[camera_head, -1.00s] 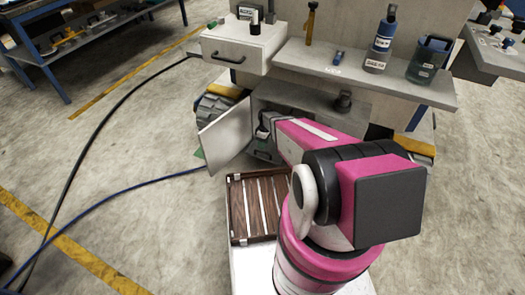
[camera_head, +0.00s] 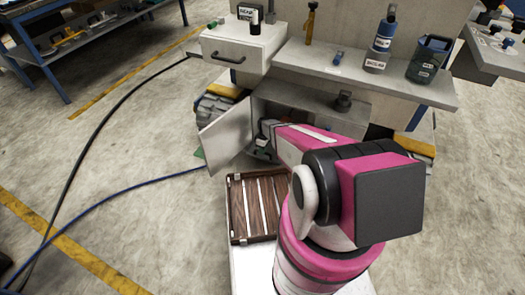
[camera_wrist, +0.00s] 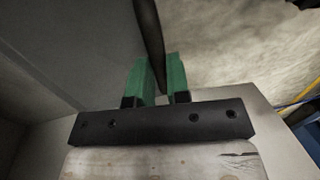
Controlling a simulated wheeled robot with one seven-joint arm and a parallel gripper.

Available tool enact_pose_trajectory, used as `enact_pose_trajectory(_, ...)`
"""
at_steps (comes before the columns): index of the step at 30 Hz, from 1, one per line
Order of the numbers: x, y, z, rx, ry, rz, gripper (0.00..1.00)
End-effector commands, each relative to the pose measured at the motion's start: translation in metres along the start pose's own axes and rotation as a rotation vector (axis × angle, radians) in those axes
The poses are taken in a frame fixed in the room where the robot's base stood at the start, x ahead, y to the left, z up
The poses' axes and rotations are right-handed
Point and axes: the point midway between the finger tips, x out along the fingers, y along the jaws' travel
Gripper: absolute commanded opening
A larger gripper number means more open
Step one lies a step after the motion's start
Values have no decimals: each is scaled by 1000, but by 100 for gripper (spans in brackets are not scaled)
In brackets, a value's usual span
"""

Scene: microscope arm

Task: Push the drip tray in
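I cannot make out a drip tray for certain in either view. My gripper (camera_wrist: 161,82) shows in the wrist view with two green fingers standing apart. A dark narrow strip (camera_wrist: 150,40) runs down between them; I cannot tell what it belongs to or whether a finger touches it. In the head view my arm reaches into the open cabinet (camera_head: 300,97) under the bench, and my gripper is mostly hidden there by my wrist and the cabinet door (camera_head: 226,133). The door stands open on the left.
A drawer (camera_head: 236,50) with a dark handle sits above the cabinet. A slatted brown crate (camera_head: 257,205) is near my base. Cables (camera_head: 110,98) cross the floor at left.

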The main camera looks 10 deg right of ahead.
Motion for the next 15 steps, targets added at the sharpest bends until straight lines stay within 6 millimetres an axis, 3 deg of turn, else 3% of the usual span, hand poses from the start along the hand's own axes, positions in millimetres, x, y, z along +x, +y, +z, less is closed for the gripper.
enact_pose_trajectory(4,-1,7,0,1,0,0,0)
enact_pose_trajectory(7,-4,23,-1,1,0,1,0)
enact_pose_trajectory(15,-17,94,-2,1,0,3,0)
